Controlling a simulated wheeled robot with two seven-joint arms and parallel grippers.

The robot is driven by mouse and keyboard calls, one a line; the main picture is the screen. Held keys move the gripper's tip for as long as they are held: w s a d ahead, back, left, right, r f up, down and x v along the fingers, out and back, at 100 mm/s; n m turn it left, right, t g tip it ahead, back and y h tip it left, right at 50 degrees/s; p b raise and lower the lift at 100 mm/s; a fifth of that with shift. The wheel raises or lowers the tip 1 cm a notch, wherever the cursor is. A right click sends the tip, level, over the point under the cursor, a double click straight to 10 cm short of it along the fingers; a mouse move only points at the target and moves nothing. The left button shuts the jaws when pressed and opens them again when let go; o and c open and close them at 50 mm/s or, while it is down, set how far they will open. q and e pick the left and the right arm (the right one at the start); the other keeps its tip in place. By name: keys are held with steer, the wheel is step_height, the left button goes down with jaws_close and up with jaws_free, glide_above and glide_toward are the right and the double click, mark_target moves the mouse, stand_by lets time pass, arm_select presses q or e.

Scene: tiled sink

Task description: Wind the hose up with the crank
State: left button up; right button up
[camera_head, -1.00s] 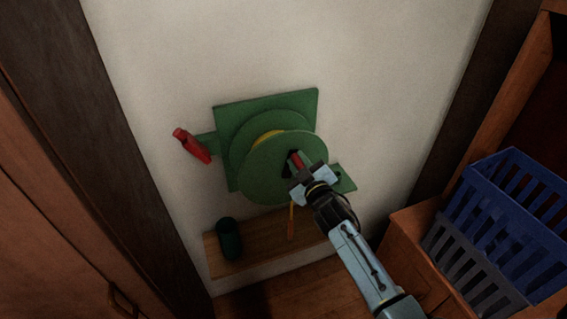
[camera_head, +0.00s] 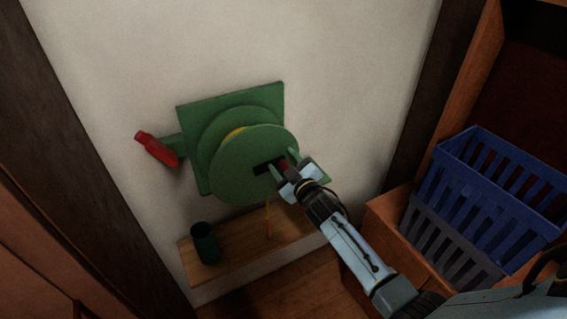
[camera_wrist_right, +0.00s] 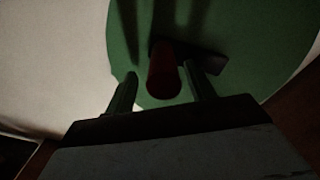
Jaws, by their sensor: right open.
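A green hose reel (camera_head: 245,165) is mounted on a green plate on the white wall. Some yellow hose (camera_head: 236,133) shows between its discs, and an orange end (camera_head: 268,220) hangs below it. The crank has a dark arm (camera_head: 264,170) on the front disc and a red handle (camera_wrist_right: 163,72), which shows clearly in the right wrist view. My right gripper (camera_head: 285,164) is open at the reel's front, with one finger on each side of the red handle. Gaps show between the handle and both fingers. My left gripper is not in view.
A red nozzle (camera_head: 156,148) sits in a green holder left of the reel. A dark green cup (camera_head: 205,243) stands on a wooden shelf (camera_head: 230,249) below. A blue crate (camera_head: 490,205) is at the right.

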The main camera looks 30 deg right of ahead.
stand_by(0.4)
steer(key=shift+s+r+p, duration=0.1)
steer(key=shift+s+p, duration=0.75)
steer(key=shift+s, duration=0.65)
steer(key=s+p, duration=0.2)
steer(key=s, duration=0.3)
steer(key=shift+d, duration=0.1)
steer(key=s+a+f+m+g+b, duration=0.1)
steer(key=s+f+g+b, duration=0.3)
steer(key=f, duration=0.7)
steer(key=s+a+f+m+g, duration=0.1)
steer(key=s+f, duration=0.5)
steer(key=f, duration=0.5)
steer(key=s+f+m+g+b, duration=0.1)
steer(key=s+f+g+b, duration=0.2)
steer(key=s+f, duration=0.55)
steer(key=s+a+f+m+g+b, duration=0.1)
steer(key=s+f+g, duration=0.3)
steer(key=s+f, duration=0.7)
steer(key=s+f+g+b, duration=0.4)
steer(key=s+f, duration=0.8)
steer(key=s, duration=0.5)
steer(key=shift+s+a+m+g+h, duration=0.3)
steer(key=shift+s+a+m+g, duration=0.1)
steer(key=shift+g, duration=0.1)
